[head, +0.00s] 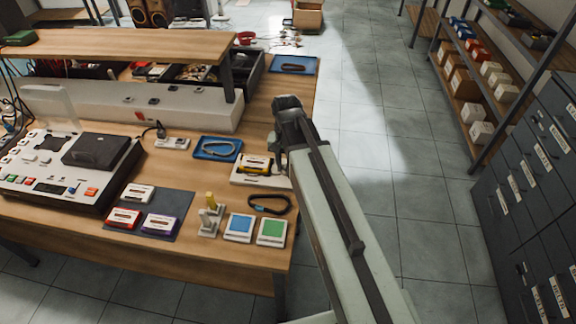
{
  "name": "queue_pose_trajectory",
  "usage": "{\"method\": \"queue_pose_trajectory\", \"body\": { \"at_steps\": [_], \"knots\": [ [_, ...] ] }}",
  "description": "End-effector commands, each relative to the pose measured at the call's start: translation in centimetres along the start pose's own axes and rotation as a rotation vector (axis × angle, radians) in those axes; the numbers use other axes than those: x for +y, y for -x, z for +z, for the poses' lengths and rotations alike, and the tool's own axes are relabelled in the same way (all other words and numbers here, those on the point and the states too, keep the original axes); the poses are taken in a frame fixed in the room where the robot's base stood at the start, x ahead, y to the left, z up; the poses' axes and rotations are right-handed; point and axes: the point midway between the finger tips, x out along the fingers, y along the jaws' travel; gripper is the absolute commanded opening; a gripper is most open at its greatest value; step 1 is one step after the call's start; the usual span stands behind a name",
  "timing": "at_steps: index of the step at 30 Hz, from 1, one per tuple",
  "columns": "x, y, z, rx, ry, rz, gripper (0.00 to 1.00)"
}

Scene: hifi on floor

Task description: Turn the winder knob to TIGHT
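No part in the head view is readable as the winder knob or a TIGHT mark; the labels are too small. A small whitish stand with a yellow top (210,205) is near the bench's front edge. A yellow and black piece (257,164) sits on a pale base (245,180) at the bench's right side. I cannot tell which, if either, carries the knob. My gripper (277,148) is at the end of my arm, by the bench's right edge, just right of the yellow and black piece. Its fingers are small and dark, partly hidden by the arm. I cannot tell whether it touches anything.
The wooden bench (180,262) holds cassettes on a dark mat (180,208), a blue tray (217,149), a black strap (270,204), blue and green cards and a large white console (50,165). Drawers (530,200) and shelves stand right. The tiled floor (385,125) between is clear.

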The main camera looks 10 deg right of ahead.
Motion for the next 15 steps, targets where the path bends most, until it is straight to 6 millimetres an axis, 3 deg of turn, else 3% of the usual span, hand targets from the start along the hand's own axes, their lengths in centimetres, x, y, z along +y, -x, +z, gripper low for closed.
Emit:
{"method": "queue_pose_trajectory", "body": {
  "at_steps": [3,4,6,15],
  "knots": [
    [0.03,0.04,-0.29,0.008,-0.001,0.0,0.0],
    [0.04,0.04,-0.29,0.008,-0.001,0.0,0.38],
    [0.05,0.04,-0.27,0.007,-0.001,0.0,0.54],
    [0.08,0.07,-0.13,0.003,0.0,0.001,0.54]
  ]
}}
